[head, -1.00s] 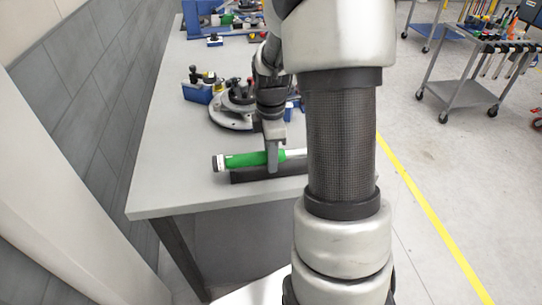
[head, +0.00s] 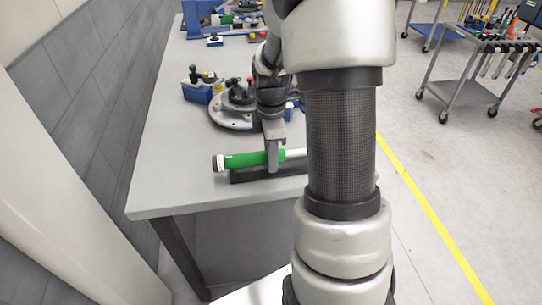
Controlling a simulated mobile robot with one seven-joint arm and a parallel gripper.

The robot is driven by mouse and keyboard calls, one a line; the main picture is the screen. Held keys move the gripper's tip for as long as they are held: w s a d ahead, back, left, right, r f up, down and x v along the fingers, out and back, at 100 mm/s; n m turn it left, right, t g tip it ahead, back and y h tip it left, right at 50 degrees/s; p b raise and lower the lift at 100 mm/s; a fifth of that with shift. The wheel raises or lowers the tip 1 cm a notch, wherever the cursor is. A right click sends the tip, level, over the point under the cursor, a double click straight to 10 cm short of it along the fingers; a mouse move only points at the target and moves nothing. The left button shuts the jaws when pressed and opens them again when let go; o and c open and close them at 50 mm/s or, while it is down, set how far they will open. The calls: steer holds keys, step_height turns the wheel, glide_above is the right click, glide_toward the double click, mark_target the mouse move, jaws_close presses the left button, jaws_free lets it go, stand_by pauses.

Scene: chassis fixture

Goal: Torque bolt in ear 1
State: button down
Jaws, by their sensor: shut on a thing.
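A torque wrench with a green grip (head: 244,160) lies along a dark holder (head: 250,174) near the front of the grey workbench. My gripper (head: 273,164) points down over the wrench and is shut on it just right of the green grip. The wrench's right end is hidden behind my arm. A round metal chassis fixture (head: 232,115) with dark knobs stands behind the gripper. My wrist covers part of it. The ears and the bolt cannot be made out.
A blue clamp block (head: 198,92) stands left of the fixture. More blue fixtures (head: 238,20) sit at the bench's far end. The workbench (head: 165,180) is clear at the front left. A tool cart (head: 478,75) stands on the floor at right.

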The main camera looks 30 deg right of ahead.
steer(key=shift+w+r, duration=0.1)
stand_by(0.3)
steer(key=shift+r+p, duration=2.7)
steer(key=shift+r, duration=0.8)
